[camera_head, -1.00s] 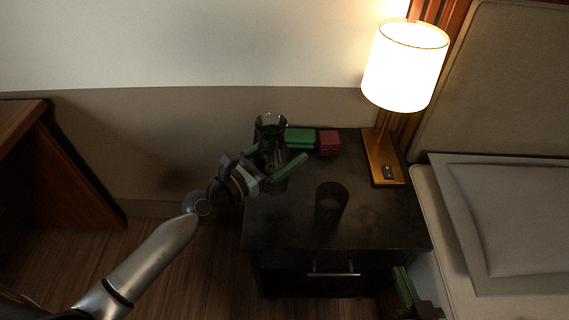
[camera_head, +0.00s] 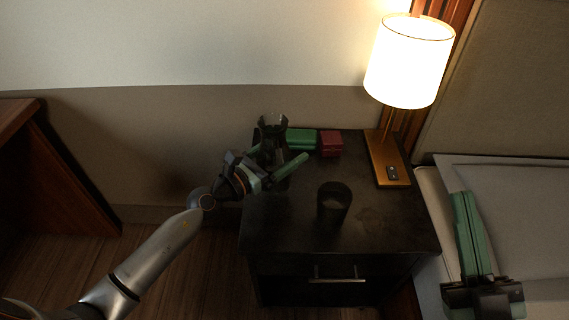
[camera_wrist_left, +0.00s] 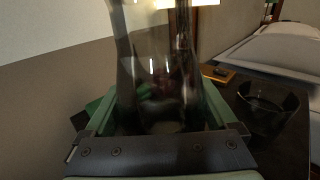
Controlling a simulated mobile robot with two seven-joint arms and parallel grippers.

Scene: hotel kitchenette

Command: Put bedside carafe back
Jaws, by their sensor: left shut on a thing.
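The bedside carafe (camera_head: 272,130) is a dark, clear glass vessel at the left back of the dark nightstand (camera_head: 385,235). My left gripper (camera_head: 284,168) is shut around its body, and the carafe looks upright. In the left wrist view the carafe (camera_wrist_left: 155,60) fills the middle between the green fingers. Whether its base touches the nightstand top is hard to tell. A dark glass tumbler (camera_head: 334,203) stands on the nightstand, right of the carafe; it also shows in the left wrist view (camera_wrist_left: 265,105). My right gripper (camera_head: 472,235) shows at the lower right over the bed, its fingers seeming close together.
A lit lamp (camera_head: 408,62) stands on a wooden base at the back right of the nightstand. The bed (camera_head: 432,205) is to the right. The nightstand's front right is clear.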

